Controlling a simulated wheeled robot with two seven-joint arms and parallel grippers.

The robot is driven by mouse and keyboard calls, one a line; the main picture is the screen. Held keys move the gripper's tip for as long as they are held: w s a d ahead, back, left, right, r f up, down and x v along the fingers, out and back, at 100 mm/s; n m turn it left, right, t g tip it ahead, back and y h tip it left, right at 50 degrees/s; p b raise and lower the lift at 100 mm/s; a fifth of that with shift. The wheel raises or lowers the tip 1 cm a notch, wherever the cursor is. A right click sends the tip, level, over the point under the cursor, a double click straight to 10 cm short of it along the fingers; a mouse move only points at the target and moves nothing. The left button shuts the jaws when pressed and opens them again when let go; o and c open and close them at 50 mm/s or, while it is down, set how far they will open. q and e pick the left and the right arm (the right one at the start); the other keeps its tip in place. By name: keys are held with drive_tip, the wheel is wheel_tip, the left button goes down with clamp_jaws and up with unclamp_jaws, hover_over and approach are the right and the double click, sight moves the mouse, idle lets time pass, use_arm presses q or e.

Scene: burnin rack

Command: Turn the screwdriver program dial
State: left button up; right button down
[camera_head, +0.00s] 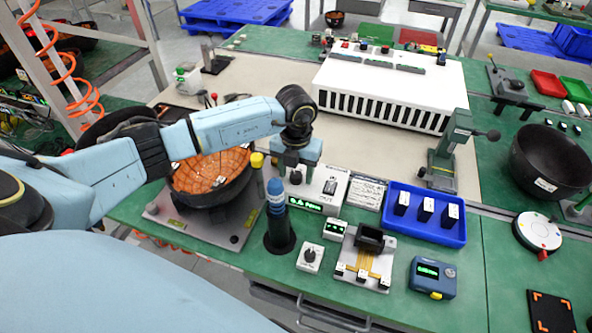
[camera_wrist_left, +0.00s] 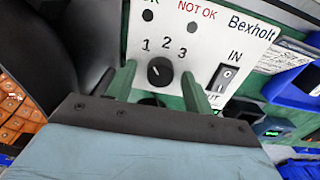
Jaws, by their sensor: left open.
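My left gripper (camera_head: 297,172) is over the white Bexholt panel (camera_head: 326,201), at the front of the bench. In the left wrist view its green fingers (camera_wrist_left: 160,88) are apart, one on each side of a round black dial (camera_wrist_left: 160,72) marked 1, 2 and 3. The dial has a small light mark near its upper left; its exact setting is hard to read. Contact between fingers and dial cannot be told. In the head view the gripper hides the dial. A blue-topped screwdriver (camera_head: 277,195) stands in a black holder left of the panel. My right gripper is out of view.
A rocker switch (camera_wrist_left: 224,77) is close right of the dial. A small knob box (camera_head: 310,258) and a blue tray (camera_head: 425,232) holding black parts are near the panel. A black bowl with orange contents (camera_head: 208,172) is beneath my left arm.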

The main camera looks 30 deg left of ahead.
use_arm(q)
drive_tip(key=c, duration=1)
